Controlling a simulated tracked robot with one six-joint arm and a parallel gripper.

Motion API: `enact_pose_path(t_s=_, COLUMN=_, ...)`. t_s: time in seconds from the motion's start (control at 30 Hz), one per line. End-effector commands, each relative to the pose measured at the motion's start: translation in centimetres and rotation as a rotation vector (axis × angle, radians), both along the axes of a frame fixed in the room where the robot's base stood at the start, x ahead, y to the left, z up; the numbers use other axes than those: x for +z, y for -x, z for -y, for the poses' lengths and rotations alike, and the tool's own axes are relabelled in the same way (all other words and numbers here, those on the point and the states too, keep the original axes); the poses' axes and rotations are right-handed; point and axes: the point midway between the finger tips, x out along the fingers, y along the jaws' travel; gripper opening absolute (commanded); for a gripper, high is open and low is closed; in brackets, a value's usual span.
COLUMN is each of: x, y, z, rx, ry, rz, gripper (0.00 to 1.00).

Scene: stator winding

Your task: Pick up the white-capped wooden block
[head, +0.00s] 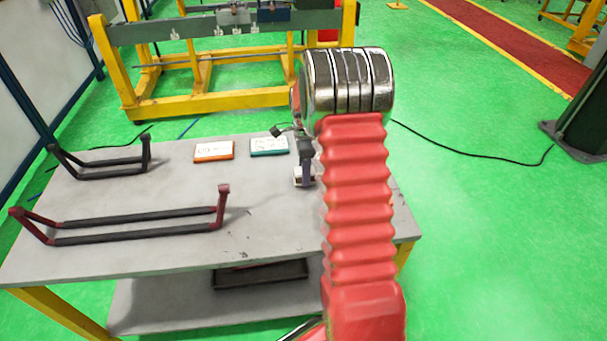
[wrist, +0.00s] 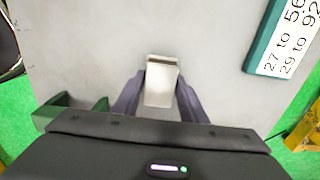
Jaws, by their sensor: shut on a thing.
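The white-capped wooden block (wrist: 160,84) sits between the two dark fingers of my gripper (wrist: 158,92) in the wrist view. Its pale cap faces the camera, and a thin darker edge shows at its far end. My gripper is shut on it. I cannot tell whether the block touches the table.
The grey table (head: 130,260) carries an orange-edged card (head: 214,151) and a teal-edged card (head: 269,146). The teal card also shows in the wrist view (wrist: 285,40). Two dark coil frames (head: 100,160) (head: 140,225) lie at left. A yellow-framed rack (head: 200,105) stands behind.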

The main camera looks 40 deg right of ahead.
Motion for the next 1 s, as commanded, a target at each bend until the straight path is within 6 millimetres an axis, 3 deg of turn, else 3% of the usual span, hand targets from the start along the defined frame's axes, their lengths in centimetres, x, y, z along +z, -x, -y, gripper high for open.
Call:
enact_pose_path(t_s=0.4, x=6.6, y=-0.1, z=0.0, rx=0.0, ry=0.002, rz=0.004, gripper=0.16)
enact_pose_path(t_s=0.6, x=9.0, y=0.0, z=0.0, rx=0.0, ry=0.001, rz=0.002, gripper=0.16)
enact_pose_path(t_s=1.0, x=9.5, y=0.0, z=0.0, rx=0.0, ry=0.0, rz=0.0, gripper=0.16)
